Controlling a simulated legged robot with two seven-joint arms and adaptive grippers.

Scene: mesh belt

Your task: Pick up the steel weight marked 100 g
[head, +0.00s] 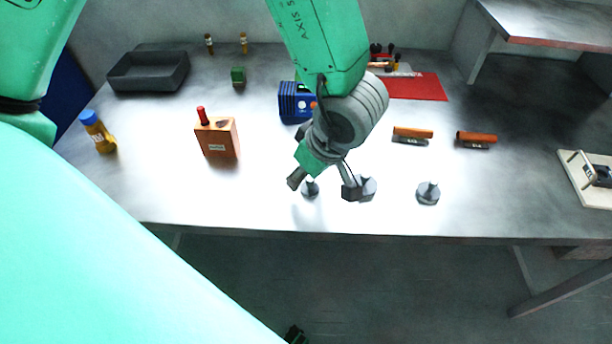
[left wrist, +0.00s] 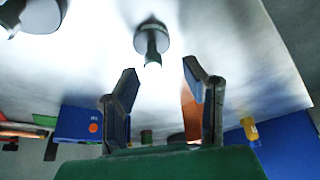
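Three grey steel weights stand near the front edge of the table: a small one at left (head: 311,189), one in the middle (head: 369,187) and one at right (head: 428,192). Their markings are not legible, so I cannot tell which is 100 g. My left gripper (head: 323,187) is open and empty above the left and middle weights. One finger partly hides the middle weight. In the left wrist view the fingers (left wrist: 160,72) are spread, with one knobbed weight (left wrist: 151,38) ahead of the gap between them, seemingly apart from both. My right gripper is not in view.
A wooden block with a red-topped piece (head: 218,141), a blue box (head: 294,102) and a blue-capped bottle (head: 98,132) stand behind and left. Two orange-handled pieces (head: 413,133) (head: 477,139) lie right. A dark tray (head: 149,72) is at back left. Bare table surrounds the right weight.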

